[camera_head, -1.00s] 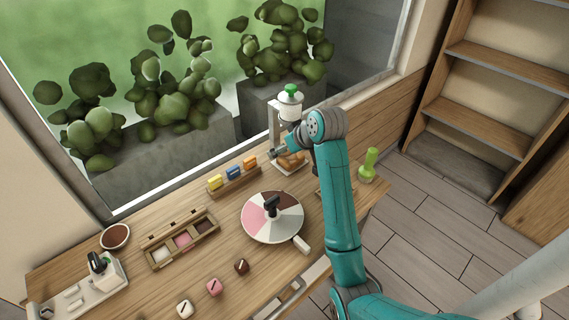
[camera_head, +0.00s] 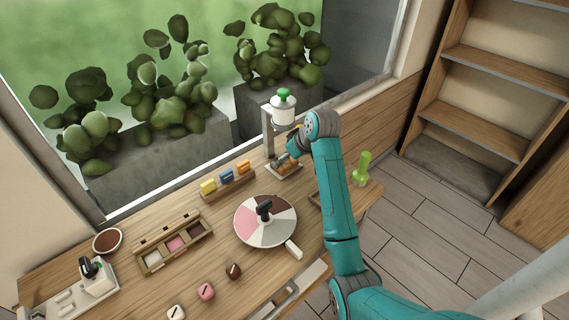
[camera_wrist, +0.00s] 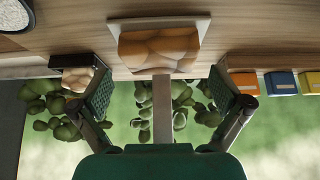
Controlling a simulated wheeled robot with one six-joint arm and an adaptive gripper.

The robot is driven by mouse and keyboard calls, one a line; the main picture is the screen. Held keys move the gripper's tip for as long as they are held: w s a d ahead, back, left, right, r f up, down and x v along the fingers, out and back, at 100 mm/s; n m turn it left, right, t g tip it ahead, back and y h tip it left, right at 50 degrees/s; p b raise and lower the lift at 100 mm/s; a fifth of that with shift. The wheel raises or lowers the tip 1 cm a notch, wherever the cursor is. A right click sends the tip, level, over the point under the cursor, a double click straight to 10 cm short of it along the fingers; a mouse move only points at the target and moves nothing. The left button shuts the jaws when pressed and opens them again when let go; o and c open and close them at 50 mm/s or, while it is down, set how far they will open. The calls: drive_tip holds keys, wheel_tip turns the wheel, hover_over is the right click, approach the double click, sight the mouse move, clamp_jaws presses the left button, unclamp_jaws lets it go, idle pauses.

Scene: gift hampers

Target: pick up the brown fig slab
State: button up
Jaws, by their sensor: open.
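The brown fig slab appears to be the small dark brown block (camera_head: 233,271) with a mark on its top, lying on the wooden table's front part in the head view. A pink block (camera_head: 206,291) and a white block (camera_head: 176,312) lie in a row to its lower left. My gripper (camera_head: 283,163) is well away, at the back right of the table by the dispenser stand. In the wrist view my gripper (camera_wrist: 160,88) has its two fingers spread wide with nothing between them. The brown block does not show in the wrist view.
A segmented turntable (camera_head: 265,236) with a handle stands between my gripper and the block. A compartment box (camera_head: 150,267), a rack of coloured blocks (camera_head: 228,185), a brown bowl (camera_head: 107,241) and a green bottle (camera_head: 362,168) stand around. A tray of rounded orange-brown pieces (camera_wrist: 160,45) is near my gripper.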

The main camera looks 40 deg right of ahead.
drive_tip(key=shift+x, duration=1.5)
drive_tip(key=shift+c, duration=0.3)
drive_tip(key=c, duration=0.6)
drive_tip(key=shift+s+r, duration=0.15)
